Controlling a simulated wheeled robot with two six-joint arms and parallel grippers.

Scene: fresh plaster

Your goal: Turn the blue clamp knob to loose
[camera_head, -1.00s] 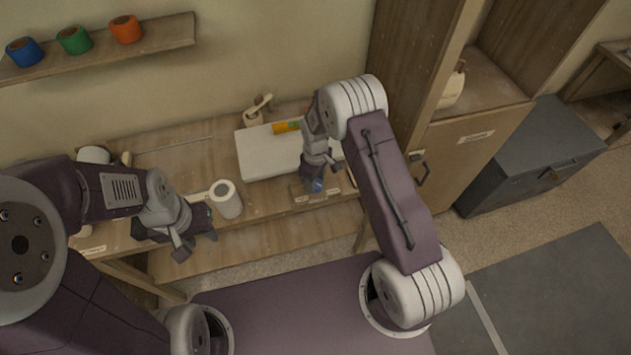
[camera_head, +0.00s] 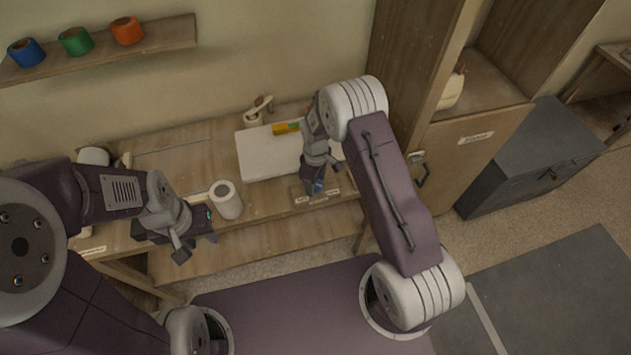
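The blue clamp knob (camera_head: 318,187) shows as a small blue patch near the front edge of the workbench, on a small plate with pale labels (camera_head: 332,192). My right gripper (camera_head: 315,186) points down right at the knob and covers most of it. The fingers are too small and hidden to tell whether they grip it or are only around it. The knob's pointing direction cannot be read. My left gripper (camera_head: 196,246) hangs over the bench's front edge at the left, away from the knob. Its finger spacing is unclear.
A white board (camera_head: 262,155) with an orange and green item (camera_head: 286,128) lies behind the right gripper. Blue, green and orange rolls sit on a wall shelf (camera_head: 160,34). A wooden cabinet (camera_head: 470,140) stands at the right.

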